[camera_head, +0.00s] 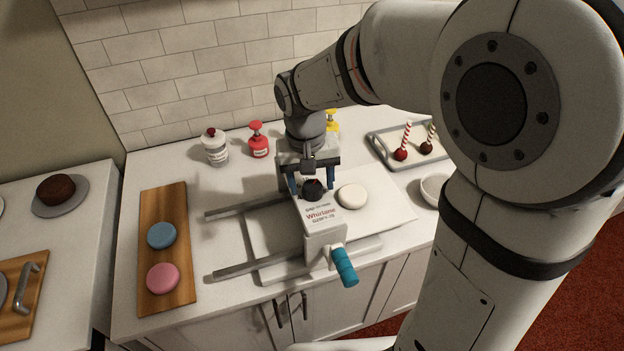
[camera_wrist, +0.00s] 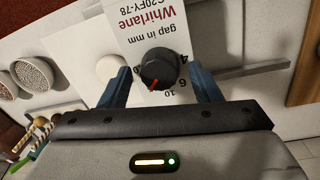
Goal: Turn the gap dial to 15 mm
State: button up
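The gap dial (camera_head: 313,189) is a black round knob on top of the white Whirlane machine (camera_head: 322,222). In the wrist view the dial (camera_wrist: 159,66) has a red pointer mark toward the lower left, to the left of the printed 10. The numbers 4, 6 and 10 show on its scale; I cannot see a 15. My gripper (camera_head: 311,184) is open above the machine, its blue fingers on either side of the dial. In the wrist view my gripper (camera_wrist: 161,85) shows gaps between both fingers and the dial.
A white round cake (camera_head: 352,196) sits right beside the machine. Two grey rails (camera_head: 245,208) extend left. A blue-handled crank (camera_head: 344,266) sticks out in front. A wooden board (camera_head: 182,205) with blue and pink discs lies left. Bottles (camera_head: 259,140) stand behind; a tray (camera_head: 382,152) is at right.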

aim_at(309, 186)
jog(key=r, duration=0.5)
jog(key=r+b, duration=0.1)
jog(key=r, duration=0.1)
jog(key=shift+a+r, duration=0.3)
jog(key=shift+r, duration=0.1)
